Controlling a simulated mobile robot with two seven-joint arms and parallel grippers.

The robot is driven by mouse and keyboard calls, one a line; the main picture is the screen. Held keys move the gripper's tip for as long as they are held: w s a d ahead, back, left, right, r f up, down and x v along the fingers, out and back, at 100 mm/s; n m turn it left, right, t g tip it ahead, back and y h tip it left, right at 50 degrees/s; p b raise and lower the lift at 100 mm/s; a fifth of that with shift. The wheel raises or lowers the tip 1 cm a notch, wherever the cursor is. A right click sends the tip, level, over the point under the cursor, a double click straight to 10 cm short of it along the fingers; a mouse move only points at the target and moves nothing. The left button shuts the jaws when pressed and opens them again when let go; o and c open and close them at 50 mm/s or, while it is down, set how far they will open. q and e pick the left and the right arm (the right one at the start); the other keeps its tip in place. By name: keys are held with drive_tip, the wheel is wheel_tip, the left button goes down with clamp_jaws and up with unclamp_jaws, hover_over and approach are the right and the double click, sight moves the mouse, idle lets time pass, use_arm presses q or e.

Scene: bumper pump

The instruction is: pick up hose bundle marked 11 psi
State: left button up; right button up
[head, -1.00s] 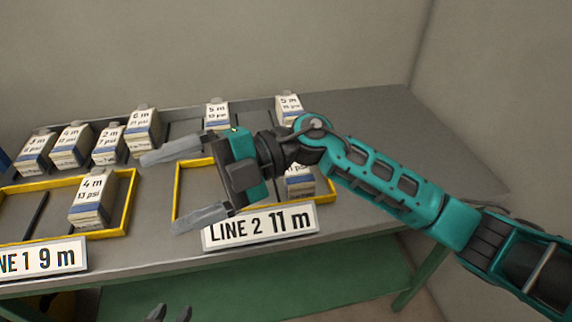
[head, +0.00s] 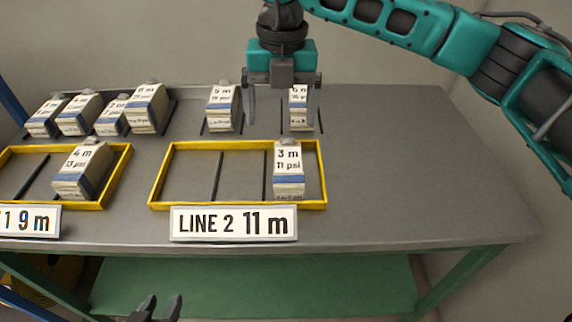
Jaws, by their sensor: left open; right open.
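The box-shaped hose bundle marked 3 m, 11 psi (head: 289,172) stands upright in the right compartment of the yellow-edged LINE 2 tray (head: 185,204). Its front label is white with a blue band. My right gripper (head: 281,119) is open, pointing down, behind and above that bundle and apart from it. Its right finger partly covers a back-row bundle marked 5 m (head: 298,97). My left gripper (head: 163,303) is open and empty at the bottom edge, in front of the table, with only its fingertips in view.
Another 5 m bundle (head: 222,108) stands left of my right gripper. Several bundles, including a 6 m one (head: 147,107), stand at the back left. A 4 m, 13 psi bundle (head: 82,170) is in the LINE 1 tray (head: 110,195). The table's right side (head: 400,170) is clear.

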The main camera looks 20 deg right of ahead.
hover_over(288, 160)
drive_tip(key=f, duration=0.7)
drive_tip(key=shift+w+a+b, duration=0.15)
drive_tip(key=shift+a+b, duration=0.2)
drive_tip(key=shift+b, duration=0.05)
drive_tip(key=f, duration=0.4)
drive_tip(key=shift+s+d+f+b, duration=0.25)
drive_tip(key=shift+d+f+b, duration=0.05)
drive_tip(key=shift+d, duration=0.05)
drive_tip(key=shift+f, duration=0.45)
drive_tip(key=c, duration=1.2)
drive_tip(key=shift+w, duration=0.1)
drive_tip(key=shift+c, duration=0.5)
drive_tip(key=shift+r, duration=0.15)
